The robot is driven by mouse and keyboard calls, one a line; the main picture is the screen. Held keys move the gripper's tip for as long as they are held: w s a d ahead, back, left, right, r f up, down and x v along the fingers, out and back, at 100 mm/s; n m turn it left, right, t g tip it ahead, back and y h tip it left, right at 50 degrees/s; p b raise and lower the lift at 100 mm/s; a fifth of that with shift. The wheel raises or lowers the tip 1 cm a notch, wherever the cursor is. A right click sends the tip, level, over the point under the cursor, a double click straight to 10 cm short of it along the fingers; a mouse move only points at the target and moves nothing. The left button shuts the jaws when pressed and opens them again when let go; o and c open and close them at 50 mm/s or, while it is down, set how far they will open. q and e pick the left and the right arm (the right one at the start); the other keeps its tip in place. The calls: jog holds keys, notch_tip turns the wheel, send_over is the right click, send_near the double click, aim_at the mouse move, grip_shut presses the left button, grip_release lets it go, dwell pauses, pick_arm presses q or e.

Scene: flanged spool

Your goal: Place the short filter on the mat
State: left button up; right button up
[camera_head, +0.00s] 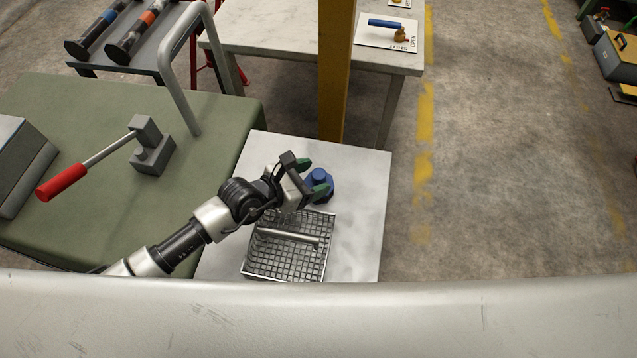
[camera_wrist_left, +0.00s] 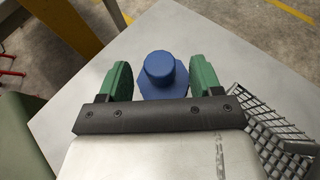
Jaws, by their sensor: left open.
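A blue piece (camera_head: 320,180) with a wide faceted base and a narrower round top stands on the pale table. I cannot tell whether it is the short filter. My left gripper (camera_head: 304,178) is open beside it. In the left wrist view the two green fingers (camera_wrist_left: 161,75) lie on either side of the blue piece (camera_wrist_left: 160,70); I cannot tell whether they touch it. No mat can be made out for certain. My right gripper is not in view.
A wire basket (camera_head: 247,265) with a metal rod (camera_head: 290,236) stands near the gripper; it shows in the wrist view (camera_wrist_left: 262,125). A yellow post (camera_head: 334,75) rises behind the table. A red-handled lever (camera_head: 62,182) and two banded cylinders (camera_head: 140,30) are left. The table's right side is clear.

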aim_at(325, 173)
pick_arm(q)
jog(key=x, duration=0.3)
jog(key=shift+w+d, duration=0.2)
jog(key=shift+d, duration=0.15)
jog(key=c, duration=1.1)
jog(key=shift+o, duration=0.2)
jog(key=shift+r, duration=0.1)
